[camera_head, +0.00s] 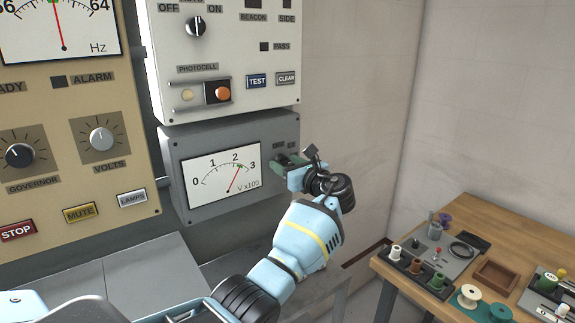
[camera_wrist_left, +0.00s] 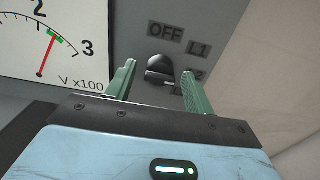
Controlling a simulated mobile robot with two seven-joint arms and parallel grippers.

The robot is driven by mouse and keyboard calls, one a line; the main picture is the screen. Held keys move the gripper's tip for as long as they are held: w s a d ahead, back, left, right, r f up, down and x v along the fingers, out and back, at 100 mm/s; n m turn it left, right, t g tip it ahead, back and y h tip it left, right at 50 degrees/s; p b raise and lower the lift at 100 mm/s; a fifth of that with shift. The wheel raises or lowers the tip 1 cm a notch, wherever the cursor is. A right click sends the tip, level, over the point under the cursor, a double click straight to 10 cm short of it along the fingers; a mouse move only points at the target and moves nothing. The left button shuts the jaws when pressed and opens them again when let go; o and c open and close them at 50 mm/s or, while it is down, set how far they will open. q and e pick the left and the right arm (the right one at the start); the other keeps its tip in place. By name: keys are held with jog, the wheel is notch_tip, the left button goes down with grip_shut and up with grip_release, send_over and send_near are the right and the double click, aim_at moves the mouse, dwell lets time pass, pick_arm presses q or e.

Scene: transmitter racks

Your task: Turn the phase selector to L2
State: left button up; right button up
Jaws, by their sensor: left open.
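The phase selector is a small dark knob (camera_wrist_left: 160,68) on the grey meter panel (camera_head: 183,150). Labels OFF and L1 show above and right of it in the left wrist view; a partly covered "2" is lower right. Which label the knob points to is not clear. My left gripper (camera_head: 288,162) is at the panel's right side, hiding the knob in the head view. In the left wrist view its green fingers (camera_wrist_left: 158,72) are open, one on each side of the knob. Contact with the knob cannot be told. My right gripper is not in view.
A voltage meter (camera_head: 222,178) is left of the knob, its needle between 2 and 3. A white panel with a photocell switch (camera_head: 218,92) is above. A tan panel (camera_head: 70,140) is at left. A wooden workbench (camera_head: 455,222) with spools stands at right.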

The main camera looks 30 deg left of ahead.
pick_arm(q)
jog(key=v, duration=0.7)
jog(key=shift+s+d, duration=0.15)
jog(key=shift+d, duration=0.15)
